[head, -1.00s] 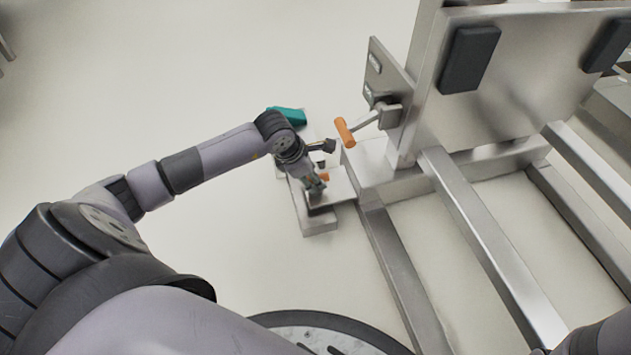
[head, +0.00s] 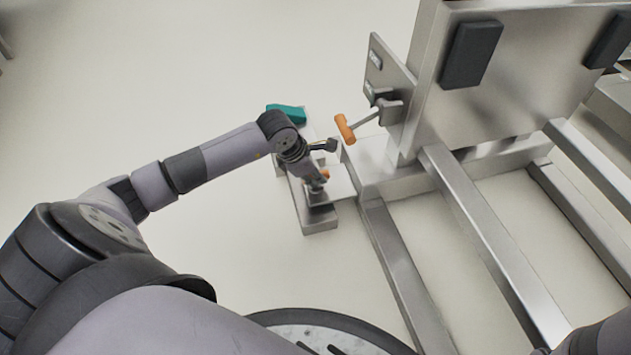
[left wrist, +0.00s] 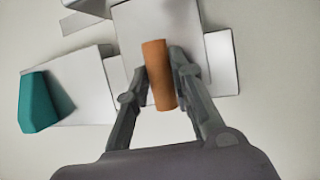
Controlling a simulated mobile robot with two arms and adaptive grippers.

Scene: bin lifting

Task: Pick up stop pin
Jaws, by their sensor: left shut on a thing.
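The stop pin shows as an orange cylinder (left wrist: 158,75) in the left wrist view, between the two fingers of my left gripper (left wrist: 163,80). My left gripper is shut on it. In the head view my left gripper (head: 320,187) is small and dark, above a grey metal plate beside the frame. Only a bit of the orange pin (head: 325,174) shows there; the gripper hides the rest. Whether the pin is clear of what lies below it I cannot tell. My right gripper is not in view.
A lever with an orange handle (head: 345,128) sticks out from the metal frame (head: 500,85), close to my left wrist. A teal block (head: 287,114) sits beyond the wrist and also shows in the left wrist view (left wrist: 38,102). Metal rails (head: 490,245) run along the right. The floor at left is clear.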

